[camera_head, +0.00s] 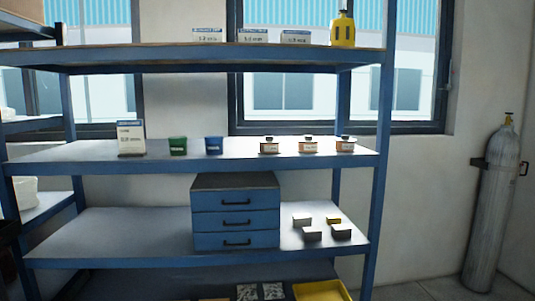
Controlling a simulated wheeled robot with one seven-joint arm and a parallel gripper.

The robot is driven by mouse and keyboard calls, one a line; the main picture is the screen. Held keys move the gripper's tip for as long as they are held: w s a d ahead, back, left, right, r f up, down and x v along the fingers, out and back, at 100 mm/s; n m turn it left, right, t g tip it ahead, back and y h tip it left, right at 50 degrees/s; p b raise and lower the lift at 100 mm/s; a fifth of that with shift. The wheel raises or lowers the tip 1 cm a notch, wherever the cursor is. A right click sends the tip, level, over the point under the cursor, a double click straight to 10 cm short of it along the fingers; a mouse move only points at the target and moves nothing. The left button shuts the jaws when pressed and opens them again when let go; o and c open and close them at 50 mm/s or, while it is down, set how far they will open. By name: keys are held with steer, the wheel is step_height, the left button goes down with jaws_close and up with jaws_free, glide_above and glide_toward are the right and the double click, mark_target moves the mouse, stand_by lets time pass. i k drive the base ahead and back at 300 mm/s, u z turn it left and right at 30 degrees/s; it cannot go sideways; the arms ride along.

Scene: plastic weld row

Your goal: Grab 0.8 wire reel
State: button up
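Three small white labelled boxes stand in a row on the top shelf: a left box (207,35), a middle box (253,36) and a right box (296,37). Their print is too small to read surely, so I cannot tell whether one is the 0.8 wire reel. A larger white labelled box (131,138) stands upright on the middle shelf at the left; its print is also unclear. My gripper is not in view.
A blue shelf rack (377,150) fills the left and centre. A gas cylinder (491,205) stands right.

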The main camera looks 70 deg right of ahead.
mark_target(343, 145)
steer(key=z, duration=2.75)
